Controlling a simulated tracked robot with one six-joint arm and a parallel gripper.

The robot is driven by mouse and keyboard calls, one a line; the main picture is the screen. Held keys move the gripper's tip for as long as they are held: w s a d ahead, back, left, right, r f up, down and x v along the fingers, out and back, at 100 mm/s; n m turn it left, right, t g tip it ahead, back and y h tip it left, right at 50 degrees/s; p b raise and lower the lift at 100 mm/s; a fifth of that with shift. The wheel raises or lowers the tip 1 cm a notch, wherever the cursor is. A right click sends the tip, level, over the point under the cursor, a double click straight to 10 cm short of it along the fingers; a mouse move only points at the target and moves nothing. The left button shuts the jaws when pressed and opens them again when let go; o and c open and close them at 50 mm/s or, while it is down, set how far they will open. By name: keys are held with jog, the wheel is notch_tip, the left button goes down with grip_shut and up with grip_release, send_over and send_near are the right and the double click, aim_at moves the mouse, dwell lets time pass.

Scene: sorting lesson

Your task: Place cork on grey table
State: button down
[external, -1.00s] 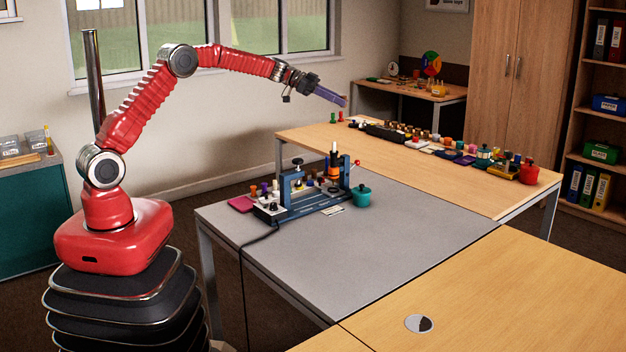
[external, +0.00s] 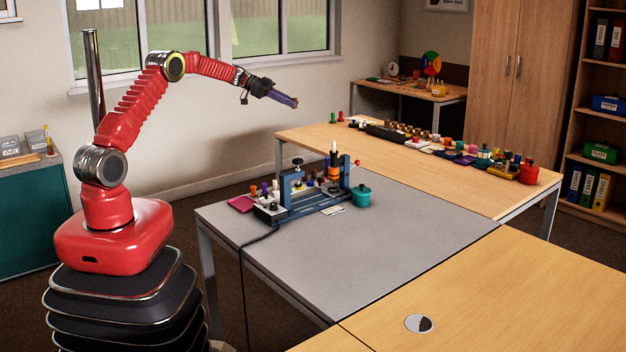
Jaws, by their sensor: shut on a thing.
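My gripper (external: 285,98) is in the air above and behind the far-left part of the grey table (external: 390,260), pointing right and slightly down. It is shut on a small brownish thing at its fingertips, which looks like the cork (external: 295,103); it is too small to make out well. The grey table is bare over its front and right parts.
A blue rig (external: 318,190) with small pegs stands at the back left of the grey table. A teal pot (external: 362,195) and a magenta tray (external: 241,203) flank it. A wooden table (external: 450,180) behind carries many small items; another (external: 490,300) adjoins in front.

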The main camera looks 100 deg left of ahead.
notch_tip(320, 180, down, 22)
dwell(0.4)
jog(key=shift+f, duration=3.1)
jog(key=shift+f, duration=1.9)
jog(key=shift+f, duration=0.1)
jog(key=c, duration=2)
grip_release()
jog(key=shift+c, duration=0.2)
jog(key=shift+o, duration=0.5)
